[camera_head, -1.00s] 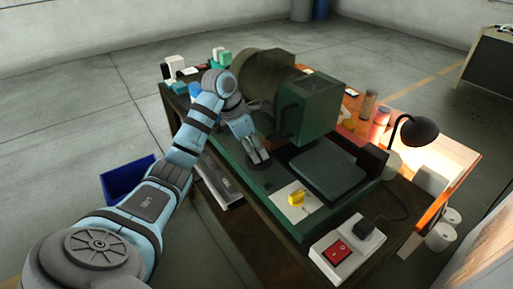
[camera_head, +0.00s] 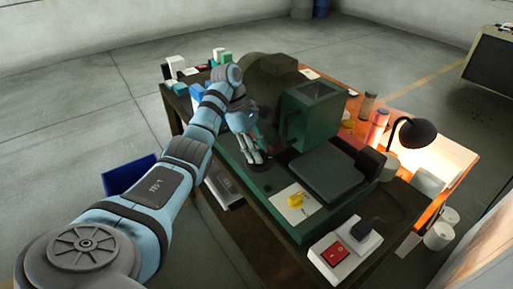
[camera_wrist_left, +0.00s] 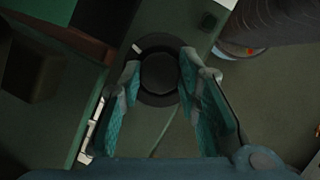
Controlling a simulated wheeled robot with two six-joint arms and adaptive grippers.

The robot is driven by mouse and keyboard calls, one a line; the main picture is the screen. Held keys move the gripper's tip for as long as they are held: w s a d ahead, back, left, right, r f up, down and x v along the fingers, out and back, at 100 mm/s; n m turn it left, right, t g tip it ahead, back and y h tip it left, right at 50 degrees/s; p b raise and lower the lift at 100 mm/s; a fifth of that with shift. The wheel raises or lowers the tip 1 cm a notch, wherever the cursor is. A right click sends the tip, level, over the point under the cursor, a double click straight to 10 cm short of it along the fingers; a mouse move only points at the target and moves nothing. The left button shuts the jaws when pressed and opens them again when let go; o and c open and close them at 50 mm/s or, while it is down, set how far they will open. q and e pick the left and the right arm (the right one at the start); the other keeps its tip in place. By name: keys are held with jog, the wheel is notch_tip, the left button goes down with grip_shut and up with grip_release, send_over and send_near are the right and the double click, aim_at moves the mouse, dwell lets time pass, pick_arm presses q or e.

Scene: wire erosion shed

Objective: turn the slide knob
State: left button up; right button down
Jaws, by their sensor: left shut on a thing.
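The slide knob (camera_wrist_left: 159,73) is a round black knob on a dark disc with a short white mark at its upper left in the left wrist view. It sits on the green machine base (camera_head: 238,170). My left gripper (camera_wrist_left: 158,78) has one finger on each side of the knob and is shut on it. In the head view my left gripper (camera_head: 256,157) points down at the knob, which it largely hides. My right gripper is in neither view.
A green machine head (camera_head: 309,115) stands just right of my left gripper. A yellow switch (camera_head: 295,200) on a white plate and a red switch (camera_head: 336,254) on a white box lie nearer. A black lamp (camera_head: 417,132) stands at the right.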

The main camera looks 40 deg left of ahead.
pick_arm(q)
jog(key=shift+w+m+g, duration=0.1)
jog(key=shift+m+g, duration=0.2)
jog(key=shift+m, duration=0.5)
jog(key=shift+f+m+g+b, duration=0.1)
jog(key=shift+m+g+b, duration=0.45)
jog(key=shift+m, duration=0.55)
jog(key=o, duration=1.1)
jog(key=shift+d, duration=0.1)
